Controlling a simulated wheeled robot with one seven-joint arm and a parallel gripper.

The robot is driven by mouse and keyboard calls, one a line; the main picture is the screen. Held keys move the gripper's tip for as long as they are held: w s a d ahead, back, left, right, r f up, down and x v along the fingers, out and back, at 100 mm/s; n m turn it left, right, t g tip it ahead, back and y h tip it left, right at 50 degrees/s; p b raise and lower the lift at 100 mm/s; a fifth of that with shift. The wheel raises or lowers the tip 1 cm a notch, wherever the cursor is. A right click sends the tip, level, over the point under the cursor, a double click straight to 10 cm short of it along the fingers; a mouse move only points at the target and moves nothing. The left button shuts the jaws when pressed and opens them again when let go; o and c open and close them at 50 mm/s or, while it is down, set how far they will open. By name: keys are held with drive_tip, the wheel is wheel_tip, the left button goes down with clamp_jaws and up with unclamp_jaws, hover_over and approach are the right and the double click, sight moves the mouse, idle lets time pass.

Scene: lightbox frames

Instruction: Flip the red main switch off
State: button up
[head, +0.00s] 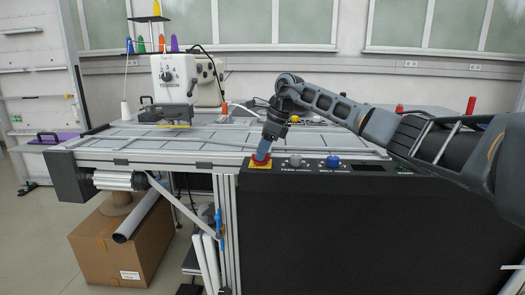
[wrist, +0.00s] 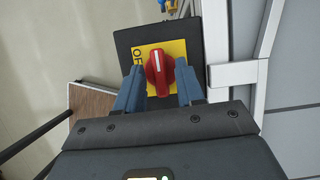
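The red main switch (wrist: 160,73) is a rotary knob with a white line on a yellow plate (wrist: 178,48) marked with letters that read like "OFF". In the wrist view the plate sits on a dark panel. My gripper (wrist: 160,88) is open, with one blue-grey finger on each side of the knob; whether they touch it I cannot tell. In the head view my gripper (head: 262,157) points down at the yellow plate (head: 260,164) at the left end of the black control panel, and hides most of the knob.
On the panel (head: 350,225), a grey knob (head: 295,160) and a blue knob (head: 333,161) stand right of the switch. The white sewing machine (head: 175,80) stands on the table (head: 200,138) behind. A cardboard box (head: 120,245) is on the floor below.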

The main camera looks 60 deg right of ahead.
drive_tip(key=shift+o, duration=0.2)
drive_tip(key=v, duration=0.7)
drive_tip(key=shift+s+r, duration=0.15)
drive_tip(key=shift+r, duration=0.15)
idle(0.3)
